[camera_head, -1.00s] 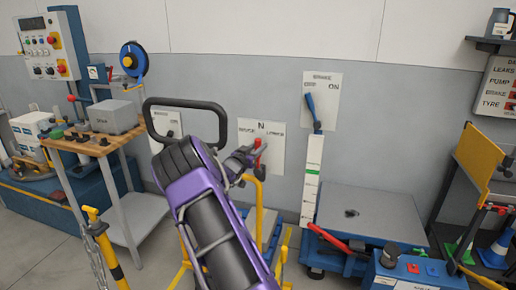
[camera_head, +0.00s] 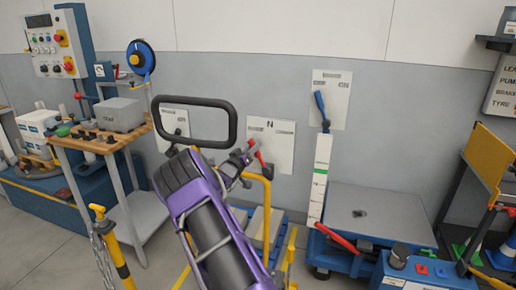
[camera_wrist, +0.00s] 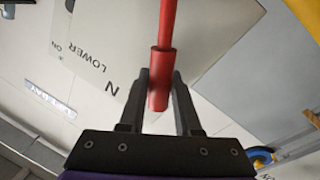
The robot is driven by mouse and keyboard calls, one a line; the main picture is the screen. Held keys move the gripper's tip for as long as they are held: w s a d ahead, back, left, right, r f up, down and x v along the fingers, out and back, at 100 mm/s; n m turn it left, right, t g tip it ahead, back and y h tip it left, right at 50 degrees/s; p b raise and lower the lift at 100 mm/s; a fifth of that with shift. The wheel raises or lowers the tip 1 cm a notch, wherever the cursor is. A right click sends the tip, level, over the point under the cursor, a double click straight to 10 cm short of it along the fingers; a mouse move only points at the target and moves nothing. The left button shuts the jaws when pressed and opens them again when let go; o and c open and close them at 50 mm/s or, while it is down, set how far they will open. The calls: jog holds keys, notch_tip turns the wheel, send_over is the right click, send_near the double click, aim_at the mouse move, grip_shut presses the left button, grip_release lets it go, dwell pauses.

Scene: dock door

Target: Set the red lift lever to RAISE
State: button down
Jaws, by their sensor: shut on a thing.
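The red lift lever (camera_head: 261,159) is on a white wall plate (camera_head: 286,150) marked N in the middle. In the wrist view, the lever's thicker red grip (camera_wrist: 159,80) sits between the two dark fingers of my gripper (camera_wrist: 160,88), which is shut on it. The N and the word LOWER lie to one side of the lever there; the lever stands on the side of N away from LOWER. In the head view my gripper (camera_head: 248,152) reaches the plate from the left, and the lever leans left of N. The RAISE mark is not readable.
A blue brake lever (camera_head: 321,105) is on a plate to the right, above a blue lift cart (camera_head: 375,215). A wooden-topped workbench (camera_head: 100,143) stands left. A yellow rail (camera_head: 267,215) runs just below my gripper.

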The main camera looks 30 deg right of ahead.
jog(key=shift+w+a+f+n, duration=0.35)
jog(key=shift+w+a+n, duration=0.05)
jog(key=shift+n, duration=0.3)
jog(key=c, duration=0.6)
grip_release()
jog(key=shift+t, duration=0.3)
jog(key=v, duration=1.7)
jog(key=shift+a+p, duration=0.25)
jog(key=shift+p, duration=0.1)
